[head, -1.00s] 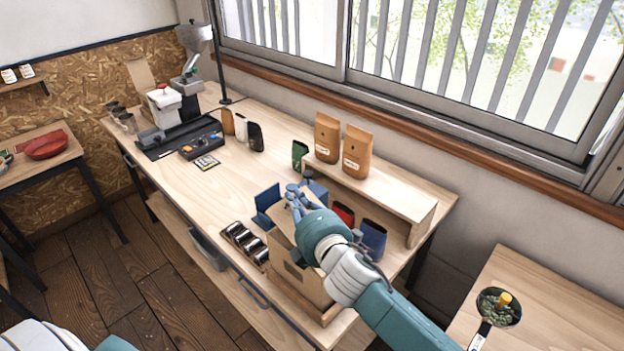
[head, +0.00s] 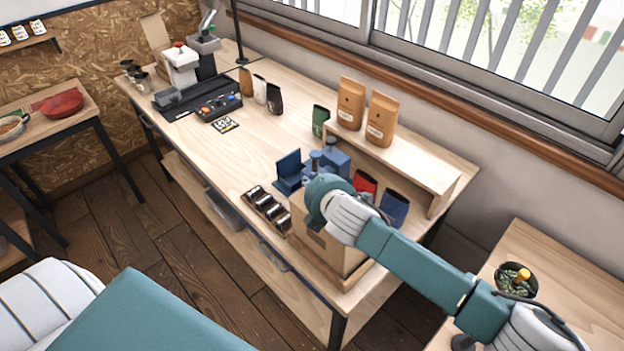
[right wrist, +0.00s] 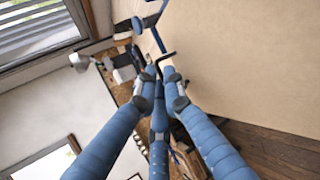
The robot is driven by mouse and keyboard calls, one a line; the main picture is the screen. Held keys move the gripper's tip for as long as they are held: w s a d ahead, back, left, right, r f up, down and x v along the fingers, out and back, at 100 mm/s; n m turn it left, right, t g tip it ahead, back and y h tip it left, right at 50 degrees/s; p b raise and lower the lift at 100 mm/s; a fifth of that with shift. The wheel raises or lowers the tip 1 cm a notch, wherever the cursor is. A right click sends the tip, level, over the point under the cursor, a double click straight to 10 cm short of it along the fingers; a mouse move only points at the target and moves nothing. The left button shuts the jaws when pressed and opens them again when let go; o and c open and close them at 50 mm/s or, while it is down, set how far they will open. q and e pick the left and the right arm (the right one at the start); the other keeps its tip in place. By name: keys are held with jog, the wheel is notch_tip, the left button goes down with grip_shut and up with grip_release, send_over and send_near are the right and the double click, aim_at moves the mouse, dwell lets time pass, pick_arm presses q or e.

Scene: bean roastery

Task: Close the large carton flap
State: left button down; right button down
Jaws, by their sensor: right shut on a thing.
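The large brown carton (head: 332,249) stands in a shallow wooden tray at the table's near right end. My right gripper (head: 317,168) is over its far upper edge, and my wrist covers most of the carton's top, so I cannot see how the flap lies. In the right wrist view, the blue fingers of my right gripper (right wrist: 158,78) converge almost together near a dark hooked piece. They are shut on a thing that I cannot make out. My left gripper is out of view.
A blue device (head: 289,170) and a rack of dark cylinders (head: 267,207) stand left of the carton. Red (head: 364,184) and blue (head: 394,208) bags stand close on its right. Brown bags (head: 381,118) stand on the raised shelf (head: 428,165). The table's middle is clear.

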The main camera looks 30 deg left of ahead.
jog(key=shift+a+r, duration=0.1)
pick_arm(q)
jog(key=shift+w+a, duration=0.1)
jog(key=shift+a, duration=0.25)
pick_arm(e)
jog(key=c, duration=1.8)
grip_release()
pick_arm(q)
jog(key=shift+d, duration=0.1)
pick_arm(e)
jog(key=v, duration=1.2)
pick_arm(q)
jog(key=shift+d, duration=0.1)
pick_arm(e)
jog(key=shift+s, duration=0.1)
